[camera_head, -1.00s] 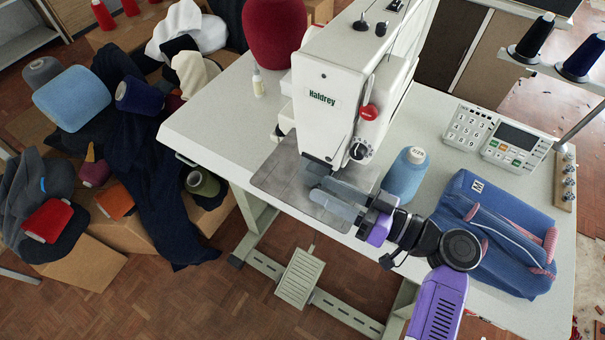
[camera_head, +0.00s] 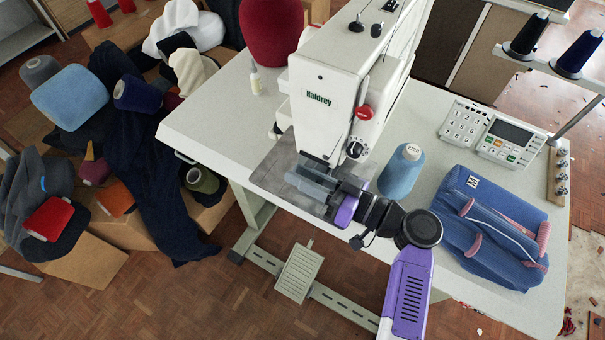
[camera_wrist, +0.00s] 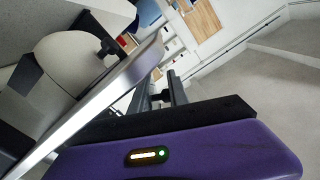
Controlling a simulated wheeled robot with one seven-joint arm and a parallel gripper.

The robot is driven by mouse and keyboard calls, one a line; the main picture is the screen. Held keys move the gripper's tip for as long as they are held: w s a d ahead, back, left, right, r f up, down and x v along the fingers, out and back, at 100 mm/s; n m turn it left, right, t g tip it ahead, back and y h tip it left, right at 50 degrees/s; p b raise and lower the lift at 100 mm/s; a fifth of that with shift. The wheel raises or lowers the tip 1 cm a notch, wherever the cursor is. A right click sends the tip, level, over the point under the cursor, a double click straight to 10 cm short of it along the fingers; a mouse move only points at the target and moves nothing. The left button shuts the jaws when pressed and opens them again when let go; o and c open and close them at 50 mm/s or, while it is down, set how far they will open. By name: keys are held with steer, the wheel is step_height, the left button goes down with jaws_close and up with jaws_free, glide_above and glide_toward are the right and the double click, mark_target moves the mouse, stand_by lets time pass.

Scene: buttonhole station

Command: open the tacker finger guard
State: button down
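The white Haldrey tacker (camera_head: 321,106) stands on the white table, its head over a grey metal plate (camera_head: 268,176). My gripper (camera_head: 312,179) is in front of the lower head, above the plate. Its two grey fingers appear apart, with a gap between them. They cover the needle area, and I cannot clearly make out the finger guard behind them. The wrist view shows my gripper (camera_wrist: 160,92) with dark fingers spread. A silver-grey bar (camera_wrist: 110,95) slants close by on the left; I cannot tell whether it is the guard or whether anything touches it.
A blue thread cone (camera_head: 401,172) stands right of the head, near my wrist.

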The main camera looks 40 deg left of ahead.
steer(key=shift+r, duration=0.1)
steer(key=m, duration=0.1)
steer(key=r+m+p, duration=0.1)
steer(key=m, duration=0.1)
steer(key=s+m, duration=0.1)
steer(key=shift+s+d+r+m+p, duration=0.1)
steer(key=shift+d+r+m+p, duration=0.05)
steer(key=shift+r+m+p, duration=0.15)
steer(key=m, duration=0.1)
steer(key=r+m+p, duration=0.1)
steer(key=m, duration=0.1)
steer(key=shift+s+r+m+p, duration=0.2)
steer(key=shift+r+m+p, duration=0.1)
steer(key=shift+p, duration=0.1)
steer(key=r+m+p, duration=0.1)
steer(key=m+p, duration=0.1)
steer(key=m, duration=0.1)
steer(key=shift+r+m, duration=0.2)
steer(key=shift+m, duration=0.1)
steer(key=shift+w+r+m+p, duration=0.15)
steer(key=shift+r+m+p, duration=0.2)
steer(key=shift+m+p, duration=0.45)
steer(key=shift+w+r+m+p, duration=0.15)
steer(key=shift+r+m+p, duration=0.2)
steer(key=shift+m, duration=0.85)
steer(key=c, duration=1.4)
jaws_free()
steer(key=shift+o, duration=0.4)
steer(key=shift+f, duration=0.1)
